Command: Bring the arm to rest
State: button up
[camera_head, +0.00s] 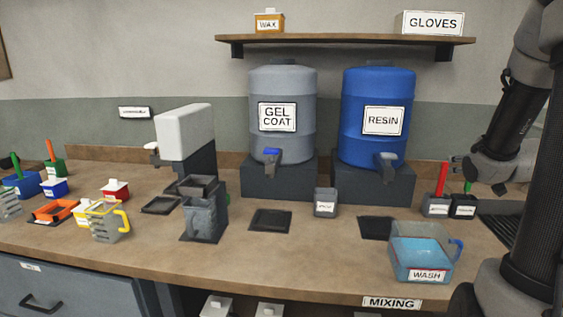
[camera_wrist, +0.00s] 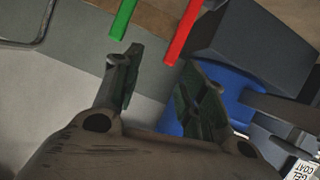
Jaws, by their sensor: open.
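My gripper (camera_head: 458,167) is at the right of the head view, above the bench and close behind the red and green handles. Its fingers point left. In the wrist view my gripper (camera_wrist: 162,68) has its two dark fingers spread apart, with nothing held between them. My dark arm comes down along the right edge of the head view and hides part of the bench and wall there.
A red handle (camera_head: 441,180) and a green handle (camera_head: 467,187) stand in small cups near my gripper. The blue resin drum (camera_head: 376,95) and grey gel coat drum (camera_head: 283,85) stand left of it. The wash tub (camera_head: 425,275) sits in front. A shelf (camera_head: 345,39) runs above.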

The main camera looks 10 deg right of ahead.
jog(key=s+a+r+n+g+y, duration=0.1)
jog(key=s+a+g+y, duration=0.3)
jog(key=s+a, duration=1.8)
jog(key=s+r+g, duration=0.1)
jog(key=s+g, duration=0.1)
jog(key=g, duration=0.2)
jog(key=shift+s+a+n+g, duration=0.2)
jog(key=shift+a+n+g, duration=0.1)
jog(key=shift+a, duration=0.05)
